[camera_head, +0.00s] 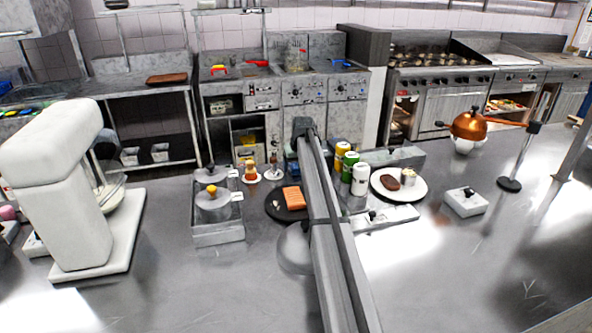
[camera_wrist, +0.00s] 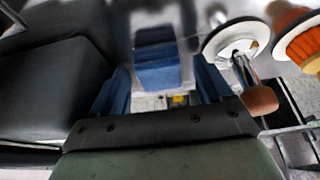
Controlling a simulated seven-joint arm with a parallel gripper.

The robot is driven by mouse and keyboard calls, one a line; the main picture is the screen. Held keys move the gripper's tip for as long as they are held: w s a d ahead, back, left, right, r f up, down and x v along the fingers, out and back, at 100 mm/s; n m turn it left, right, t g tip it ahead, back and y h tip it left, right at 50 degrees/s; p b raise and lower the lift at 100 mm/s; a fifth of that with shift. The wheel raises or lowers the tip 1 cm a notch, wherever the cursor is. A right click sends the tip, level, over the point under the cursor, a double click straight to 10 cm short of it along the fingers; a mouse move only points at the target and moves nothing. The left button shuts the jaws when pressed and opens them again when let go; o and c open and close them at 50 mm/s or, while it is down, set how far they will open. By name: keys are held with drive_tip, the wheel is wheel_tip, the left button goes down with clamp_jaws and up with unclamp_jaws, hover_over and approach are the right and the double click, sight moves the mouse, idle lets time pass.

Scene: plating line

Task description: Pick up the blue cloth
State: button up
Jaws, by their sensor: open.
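In the wrist view a blue cloth (camera_wrist: 157,73) lies on the steel counter, seen between and beyond the two bluish fingers of my gripper (camera_wrist: 162,85). The fingers stand apart, one on each side of the cloth in the picture, with nothing held. I cannot tell how much height is left between the fingertips and the cloth.
In the wrist view a white round dish (camera_wrist: 222,45) and a brown-ended handle (camera_wrist: 260,99) sit close right of the fingers. The head view shows a dark plate (camera_head: 274,210), a steel tray with lidded pots (camera_head: 214,236), several bottles (camera_head: 345,165) and a white plate (camera_head: 414,190).

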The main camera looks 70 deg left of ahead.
drive_tip(key=shift+c, duration=0.4)
drive_tip(key=c, duration=1)
drive_tip(key=shift+r, duration=0.15)
